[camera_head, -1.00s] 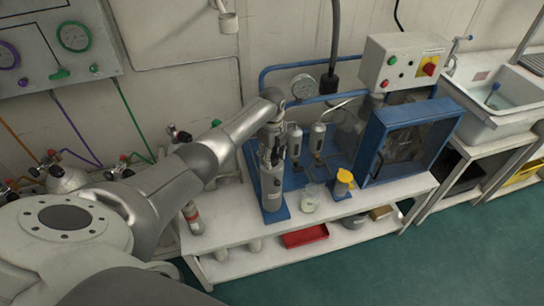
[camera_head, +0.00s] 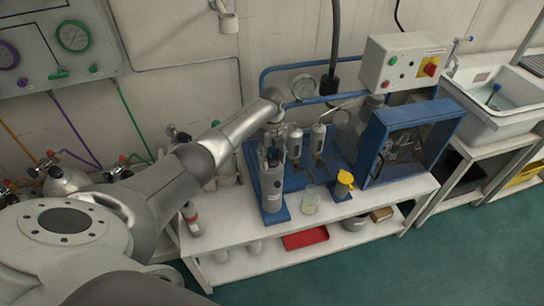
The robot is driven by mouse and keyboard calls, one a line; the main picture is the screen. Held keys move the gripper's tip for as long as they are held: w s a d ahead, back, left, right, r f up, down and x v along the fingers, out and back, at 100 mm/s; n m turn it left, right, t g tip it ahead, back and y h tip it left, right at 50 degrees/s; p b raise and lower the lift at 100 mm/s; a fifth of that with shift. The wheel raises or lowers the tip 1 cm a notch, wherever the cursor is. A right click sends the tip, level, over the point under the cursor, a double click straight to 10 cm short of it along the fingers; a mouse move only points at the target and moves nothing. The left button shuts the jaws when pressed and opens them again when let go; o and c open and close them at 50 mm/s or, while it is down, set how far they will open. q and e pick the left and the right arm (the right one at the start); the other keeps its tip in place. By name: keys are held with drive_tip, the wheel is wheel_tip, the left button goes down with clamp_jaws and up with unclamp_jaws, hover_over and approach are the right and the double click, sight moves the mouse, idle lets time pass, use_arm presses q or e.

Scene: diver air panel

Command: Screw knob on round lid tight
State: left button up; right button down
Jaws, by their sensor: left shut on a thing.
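A grey upright cylinder (camera_head: 271,191) stands at the front left of the blue compressor frame. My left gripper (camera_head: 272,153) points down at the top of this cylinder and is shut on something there. The thing between its fingers is most likely the knob, but the gripper and wrist cover it. The round lid is also hidden under the gripper, so I cannot tell how tightly the knob sits. My right gripper is not in view.
A pressure gauge (camera_head: 303,87) and smaller cylinders stand behind. A red tray (camera_head: 305,238) lies on the lower shelf.

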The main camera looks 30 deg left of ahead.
sight(272, 159)
use_arm(q)
drive_tip(key=o, duration=1)
wheel_tip(272, 159, up, 12)
drive_tip(key=shift+r, duration=0.1)
